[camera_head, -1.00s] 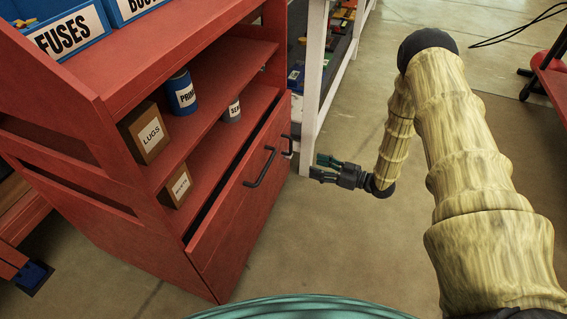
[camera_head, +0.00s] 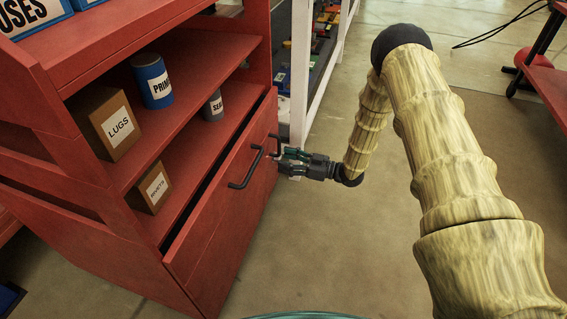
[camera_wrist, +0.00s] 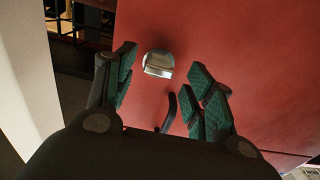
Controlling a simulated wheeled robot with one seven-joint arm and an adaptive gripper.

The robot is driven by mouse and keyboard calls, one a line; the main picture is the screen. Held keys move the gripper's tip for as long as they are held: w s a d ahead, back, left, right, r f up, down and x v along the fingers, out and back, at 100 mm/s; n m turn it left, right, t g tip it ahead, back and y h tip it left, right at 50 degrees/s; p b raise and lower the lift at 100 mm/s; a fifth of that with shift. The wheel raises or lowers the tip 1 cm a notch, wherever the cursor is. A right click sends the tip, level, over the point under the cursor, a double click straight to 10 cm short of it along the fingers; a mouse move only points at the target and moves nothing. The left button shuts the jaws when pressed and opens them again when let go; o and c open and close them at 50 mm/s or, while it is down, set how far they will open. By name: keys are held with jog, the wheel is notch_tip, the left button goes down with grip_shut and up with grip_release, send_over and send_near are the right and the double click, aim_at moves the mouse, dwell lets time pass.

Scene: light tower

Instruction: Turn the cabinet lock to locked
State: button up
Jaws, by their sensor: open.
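The cabinet lock (camera_wrist: 158,64) is a round silver piece with a flat raised tab, set on the red cabinet door (camera_wrist: 225,45). In the wrist view the tab lies roughly level, tilted slightly. My gripper (camera_wrist: 162,60) is open and empty, its green-padded fingers on either side of the lock in the picture, with no clear contact. In the head view my gripper (camera_head: 280,153) is close to the right end of the red cabinet (camera_head: 225,215). There the fingers cover that area, and I cannot make out the lock.
A black bar handle (camera_head: 247,168) sticks out left of my gripper. A dark curved bar (camera_wrist: 171,108) shows between the fingers. Shelves above hold a lugs box (camera_head: 105,122), a blue can (camera_head: 153,82) and other containers. A white post (camera_head: 300,70) stands behind.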

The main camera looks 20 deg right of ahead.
jog(key=shift+b+x, duration=0.35)
jog(key=shift+x, duration=0.75)
